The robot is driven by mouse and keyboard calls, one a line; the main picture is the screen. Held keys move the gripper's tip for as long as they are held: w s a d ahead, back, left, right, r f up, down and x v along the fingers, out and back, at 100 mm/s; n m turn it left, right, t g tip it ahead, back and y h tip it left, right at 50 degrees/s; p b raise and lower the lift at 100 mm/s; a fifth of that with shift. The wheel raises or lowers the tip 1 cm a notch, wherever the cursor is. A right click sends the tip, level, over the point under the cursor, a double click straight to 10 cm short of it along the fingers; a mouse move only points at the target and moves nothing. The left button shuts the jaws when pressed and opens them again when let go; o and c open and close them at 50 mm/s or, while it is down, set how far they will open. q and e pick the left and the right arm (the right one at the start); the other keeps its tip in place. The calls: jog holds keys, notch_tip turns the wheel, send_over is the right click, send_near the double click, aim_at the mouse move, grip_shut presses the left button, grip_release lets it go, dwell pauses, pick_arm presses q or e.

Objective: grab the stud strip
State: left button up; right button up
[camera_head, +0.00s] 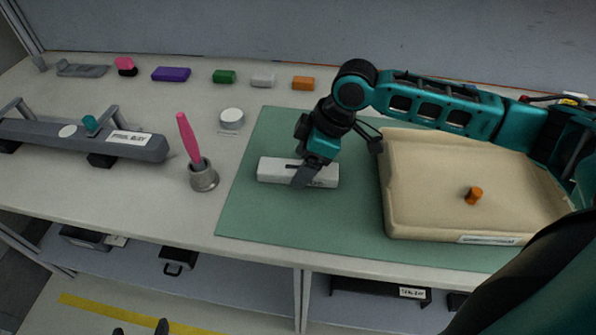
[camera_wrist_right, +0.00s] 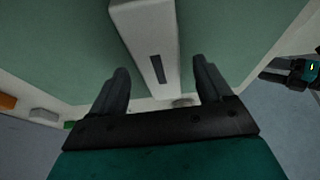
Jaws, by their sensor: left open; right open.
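A white bar (camera_head: 272,170), which I take to be the stud strip, lies flat on the green mat (camera_head: 262,222). Its printing is partly covered by my right gripper (camera_head: 306,178), which is over its right half. In the right wrist view the bar (camera_wrist_right: 148,35), with a dark slot in it, runs between the two spread, open fingers (camera_wrist_right: 160,90). I cannot tell whether they touch it. My left gripper (camera_head: 141,331) shows only as dark tips at the bottom edge of the head view, apart from the bar.
A beige tray (camera_head: 430,165) with an orange knob (camera_head: 474,196) stands right of the bar. A metal cup (camera_head: 203,178) with a pink-handled tool stands left of the mat. A grey rail fixture (camera_head: 60,140) is far left. Several coloured blocks line the back.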

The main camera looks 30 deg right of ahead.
jog(key=shift+x, duration=0.8)
jog(key=shift+r, duration=0.1)
jog(key=c, duration=1.1)
